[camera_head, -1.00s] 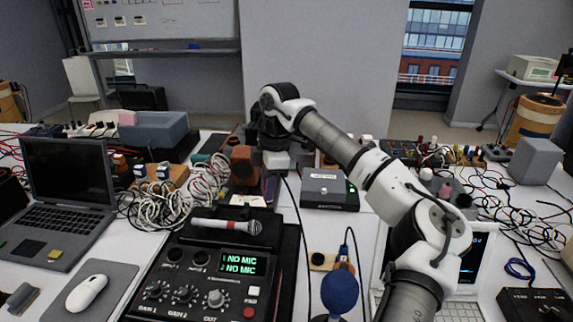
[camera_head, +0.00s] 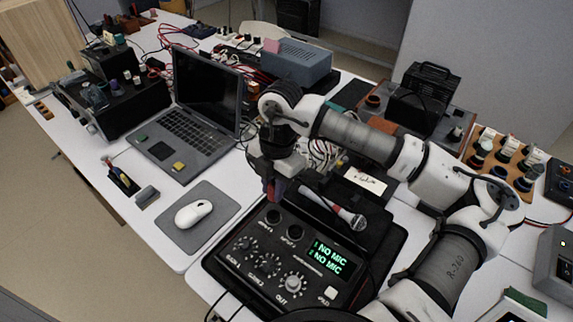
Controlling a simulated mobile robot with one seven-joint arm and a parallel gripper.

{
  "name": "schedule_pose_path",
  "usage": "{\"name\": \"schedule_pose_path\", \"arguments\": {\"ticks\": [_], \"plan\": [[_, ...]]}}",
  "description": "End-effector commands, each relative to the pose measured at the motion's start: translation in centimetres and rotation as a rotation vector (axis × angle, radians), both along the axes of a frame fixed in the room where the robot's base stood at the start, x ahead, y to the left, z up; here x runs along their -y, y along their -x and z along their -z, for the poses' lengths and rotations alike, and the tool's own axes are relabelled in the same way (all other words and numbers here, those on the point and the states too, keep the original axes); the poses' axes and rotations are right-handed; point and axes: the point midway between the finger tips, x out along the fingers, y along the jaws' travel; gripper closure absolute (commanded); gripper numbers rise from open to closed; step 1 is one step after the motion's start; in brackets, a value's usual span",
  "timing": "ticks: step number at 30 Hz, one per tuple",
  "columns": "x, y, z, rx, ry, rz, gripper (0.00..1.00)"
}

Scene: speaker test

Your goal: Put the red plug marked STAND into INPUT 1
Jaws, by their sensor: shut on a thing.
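My gripper (camera_head: 279,178) points down behind the black mixer box (camera_head: 248,293), just above its rear edge. It is shut on a small red plug (camera_head: 271,190), mostly hidden by the fingers; no marking on it can be read. Two round dark sockets sit on the mixer's top at the back left. The left one, INPUT 1 (camera_head: 272,217), is a little below the plug in the picture; the right one is INPUT 2 (camera_head: 295,232). The plug looks apart from both. The green display (camera_head: 328,258) reads NO MIC on both lines.
A microphone (camera_head: 335,207) lies on the black surface behind the mixer, right of my gripper. A laptop (camera_head: 180,140), a mouse (camera_head: 193,213) on a grey mat (camera_head: 190,240) and a blue-grey box (camera_head: 296,62) stand around. Cables lie behind the gripper.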

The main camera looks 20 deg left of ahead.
Motion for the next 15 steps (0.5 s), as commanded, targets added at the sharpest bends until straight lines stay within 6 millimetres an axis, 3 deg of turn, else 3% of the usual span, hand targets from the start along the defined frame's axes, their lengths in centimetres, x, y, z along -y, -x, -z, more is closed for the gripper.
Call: {"name": "schedule_pose_path", "arguments": {"ticks": [15], "plan": [[-0.2, 0.6, 1.6, -0.001, -0.001, -0.02, 1.0]]}}
